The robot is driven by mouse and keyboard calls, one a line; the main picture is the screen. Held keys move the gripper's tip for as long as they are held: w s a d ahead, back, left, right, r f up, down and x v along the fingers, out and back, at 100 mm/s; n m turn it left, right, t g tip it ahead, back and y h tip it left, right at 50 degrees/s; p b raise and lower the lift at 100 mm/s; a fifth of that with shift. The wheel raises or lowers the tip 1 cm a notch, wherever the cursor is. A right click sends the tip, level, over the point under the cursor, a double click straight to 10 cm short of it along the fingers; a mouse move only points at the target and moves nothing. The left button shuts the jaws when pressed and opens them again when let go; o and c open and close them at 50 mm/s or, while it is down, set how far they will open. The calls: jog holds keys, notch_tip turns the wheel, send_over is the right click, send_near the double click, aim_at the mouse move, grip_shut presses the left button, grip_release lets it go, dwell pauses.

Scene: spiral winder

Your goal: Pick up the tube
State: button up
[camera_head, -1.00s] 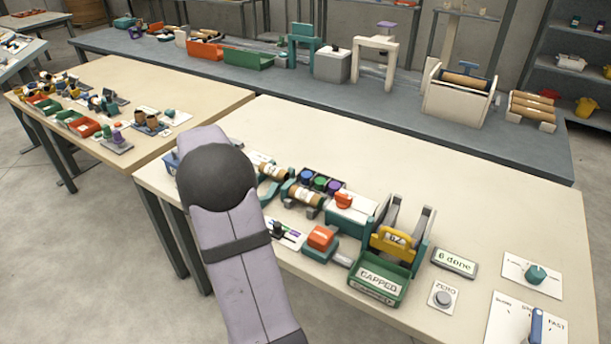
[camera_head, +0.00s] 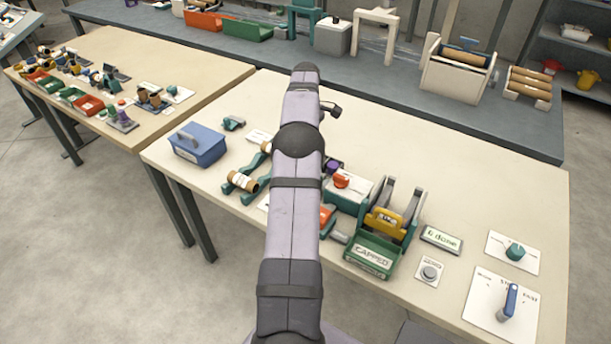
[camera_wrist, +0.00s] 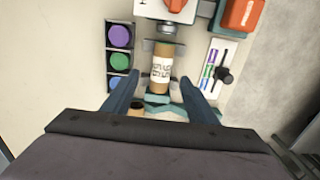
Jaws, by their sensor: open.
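A brown cardboard tube (camera_wrist: 161,73) with a printed white label lies in a teal holder (camera_wrist: 160,99) in the wrist view. My gripper (camera_wrist: 160,80) is open, with its two dark blue fingers on either side of this tube and gaps showing at both sides. I cannot tell how far above it the fingers are. In the head view my arm hides this tube and my gripper. Other tubes show there: one on the teal rails (camera_head: 243,181) and one farther back (camera_head: 266,147). Another tube's end (camera_wrist: 136,106) shows near my left finger in the wrist view.
A rack of purple, green and blue caps (camera_wrist: 118,60) stands left of the fingers. A card with a slider (camera_wrist: 213,72) lies to the right. The green CAPPED bin (camera_head: 370,257) and blue box (camera_head: 196,145) share the table.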

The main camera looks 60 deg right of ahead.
jog(key=shift+a+f+p, duration=0.15)
jog(key=shift+f+p, duration=1.35)
jog(key=shift+f, duration=2.1)
jog(key=c, duration=1.1)
